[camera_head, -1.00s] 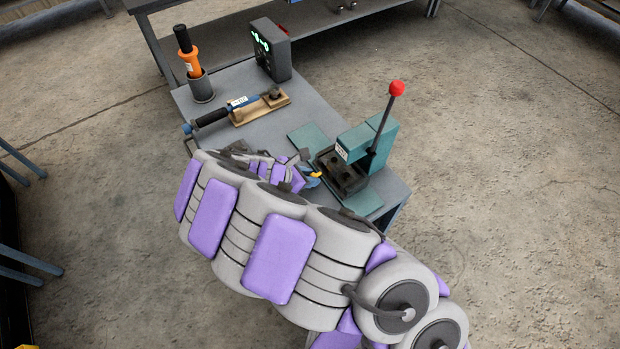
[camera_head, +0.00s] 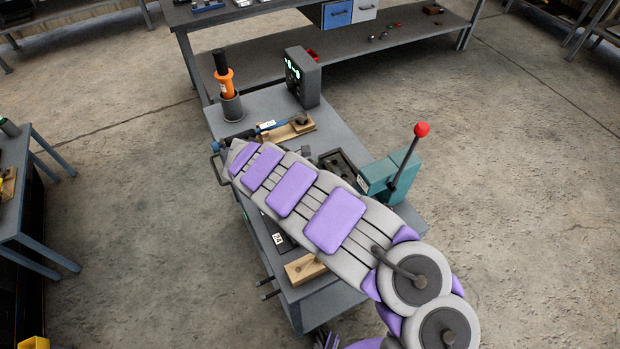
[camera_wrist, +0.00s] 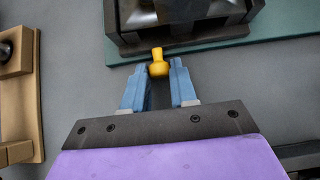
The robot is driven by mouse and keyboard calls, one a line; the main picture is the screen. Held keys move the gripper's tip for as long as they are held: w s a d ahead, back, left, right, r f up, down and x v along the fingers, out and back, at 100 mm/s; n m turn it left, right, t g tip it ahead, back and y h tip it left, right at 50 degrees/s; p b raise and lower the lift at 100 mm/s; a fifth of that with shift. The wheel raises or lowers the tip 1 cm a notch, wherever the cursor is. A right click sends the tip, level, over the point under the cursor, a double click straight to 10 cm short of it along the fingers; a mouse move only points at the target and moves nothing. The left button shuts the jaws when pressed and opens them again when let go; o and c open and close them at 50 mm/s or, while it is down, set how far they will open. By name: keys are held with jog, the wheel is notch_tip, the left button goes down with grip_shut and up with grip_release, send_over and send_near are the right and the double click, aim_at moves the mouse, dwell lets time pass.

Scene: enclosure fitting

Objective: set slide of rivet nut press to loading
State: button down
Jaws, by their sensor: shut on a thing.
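The rivet nut press (camera_head: 383,180) is a green body with a black lever topped by a red ball, near the right end of the grey bench. Its dark slide (camera_head: 340,164) shows partly to the left of the press body; my arm hides the rest. In the wrist view, dark press parts (camera_wrist: 190,22) stand on a green base plate (camera_wrist: 222,48) at the top. A yellow knob (camera_wrist: 157,62) sticks out from them toward me. My gripper (camera_wrist: 158,70) has its blue fingertips on either side of this knob and is shut on it. My arm hides the gripper in the head view.
A wooden fixture with a blue-and-black tool (camera_head: 270,127), an orange-handled tool (camera_head: 225,82) in a cup and a dark box with green lights (camera_head: 303,77) stand toward the bench's far end. A wooden block (camera_head: 303,270) is at the near side. Other benches stand apart.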

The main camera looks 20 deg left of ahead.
jog(key=shift+w+r, duration=0.25)
jog(key=shift+w, duration=0.05)
jog(key=c, duration=1.1)
grip_release()
jog(key=shift+w+f, duration=0.1)
jog(key=shift+f, duration=0.05)
jog(key=shift+o, duration=1)
jog(key=shift+a, duration=0.15)
jog(key=p+v, duration=0.3)
jog(key=v, duration=1.4)
jog(key=shift+s, duration=0.2)
jog(key=shift+s+a, duration=0.1)
